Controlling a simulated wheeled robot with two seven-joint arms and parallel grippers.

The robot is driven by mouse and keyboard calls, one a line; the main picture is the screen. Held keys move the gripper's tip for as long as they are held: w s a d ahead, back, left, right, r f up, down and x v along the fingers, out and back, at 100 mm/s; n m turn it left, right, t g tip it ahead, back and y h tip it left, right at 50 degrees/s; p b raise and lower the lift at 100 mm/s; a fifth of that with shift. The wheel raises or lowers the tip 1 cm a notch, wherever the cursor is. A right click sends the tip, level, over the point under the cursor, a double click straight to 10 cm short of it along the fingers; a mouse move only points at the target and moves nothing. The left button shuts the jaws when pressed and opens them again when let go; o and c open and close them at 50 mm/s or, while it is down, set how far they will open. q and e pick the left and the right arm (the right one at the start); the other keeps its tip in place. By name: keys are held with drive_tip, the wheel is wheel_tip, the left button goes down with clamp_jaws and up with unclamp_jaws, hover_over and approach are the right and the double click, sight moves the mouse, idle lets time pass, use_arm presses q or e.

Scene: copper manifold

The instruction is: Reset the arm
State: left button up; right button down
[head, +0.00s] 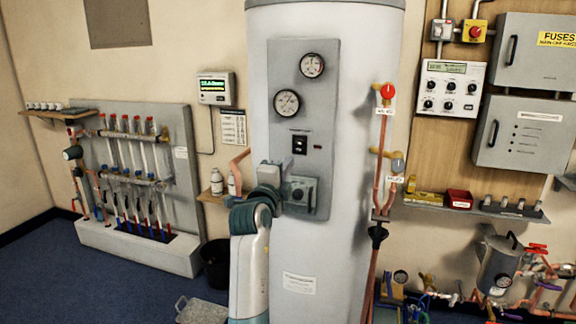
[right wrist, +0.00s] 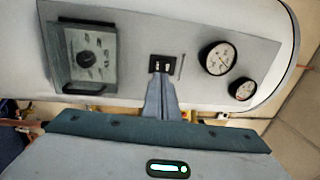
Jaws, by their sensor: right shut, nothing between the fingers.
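My right arm rises from the bottom middle of the head view in front of a large grey tank (head: 345,230). Its gripper (head: 286,164) is at the tank's grey panel (head: 322,110), just below and left of a small black switch (head: 299,144). In the right wrist view the gripper's fingers (right wrist: 160,82) are together and empty, with their tips by the black switch (right wrist: 165,65). I cannot tell whether they touch it. My left gripper is not in view.
Two round gauges (head: 312,66) are above the switch, and a square grey control box (head: 299,195) is below it. Copper pipes with a red valve knob (head: 387,91) run right of the tank. A pipe manifold (head: 135,180) stands at the left. A black bucket (head: 215,262) is on the floor.

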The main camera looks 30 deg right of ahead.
idle(0.3)
